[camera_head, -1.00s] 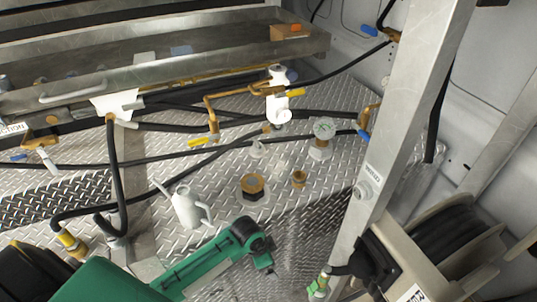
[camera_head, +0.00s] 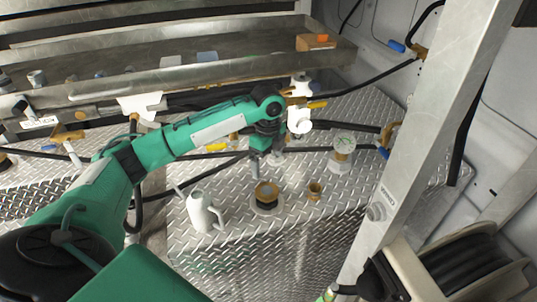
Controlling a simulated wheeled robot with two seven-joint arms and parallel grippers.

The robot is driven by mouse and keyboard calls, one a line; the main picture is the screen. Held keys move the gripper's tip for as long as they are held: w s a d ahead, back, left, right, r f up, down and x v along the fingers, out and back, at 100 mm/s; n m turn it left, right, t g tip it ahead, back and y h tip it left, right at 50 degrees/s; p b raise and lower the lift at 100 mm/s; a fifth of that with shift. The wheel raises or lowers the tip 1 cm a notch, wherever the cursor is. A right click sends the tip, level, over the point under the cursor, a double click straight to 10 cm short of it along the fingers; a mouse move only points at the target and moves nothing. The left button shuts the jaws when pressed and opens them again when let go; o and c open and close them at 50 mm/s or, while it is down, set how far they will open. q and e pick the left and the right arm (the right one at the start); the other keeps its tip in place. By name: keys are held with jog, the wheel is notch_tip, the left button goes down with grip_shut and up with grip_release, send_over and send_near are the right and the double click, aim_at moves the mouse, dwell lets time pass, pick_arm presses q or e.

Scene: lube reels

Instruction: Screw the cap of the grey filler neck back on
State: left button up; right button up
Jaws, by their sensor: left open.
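My left gripper (camera_head: 265,160) hangs fingers down over the tread-plate deck, open, among the fittings. It covers part of a small grey fitting (camera_head: 276,158), which may be the grey filler neck; I cannot tell whether a cap is on it. A brass-and-dark hex fitting (camera_head: 266,196) on a pale round flange stands just in front of the gripper, apart from it. A small brass fitting (camera_head: 315,190) stands to its right. No loose grey cap can be made out clearly. My right gripper is not in view.
A white jug (camera_head: 203,212) stands on the deck, left of the hex fitting. A clear-topped fitting (camera_head: 343,150) stands to the right. Black hoses run behind the gripper. A metal post (camera_head: 410,140) and a hose reel (camera_head: 460,262) bound the right side.

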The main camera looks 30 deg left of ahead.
aim_at(267, 190)
pick_arm(q)
jog(key=f+p, duration=0.1)
jog(key=f, duration=0.3)
jog(key=f+p, duration=0.1)
jog(key=f, duration=0.3)
jog(key=f+p, duration=0.1)
jog(key=f, duration=0.4)
jog(key=shift+a, duration=0.3)
jog(key=c, duration=1.1)
jog(key=shift+r+m+p, duration=0.1)
jog(key=shift+m+p, duration=0.25)
jog(key=shift+m, duration=0.65)
jog(key=shift+w+m, duration=0.1)
jog(key=shift+m, duration=0.8)
jog(key=shift+m+p, duration=0.3)
jog(key=shift+p, duration=0.15)
jog(key=shift+m, duration=0.3)
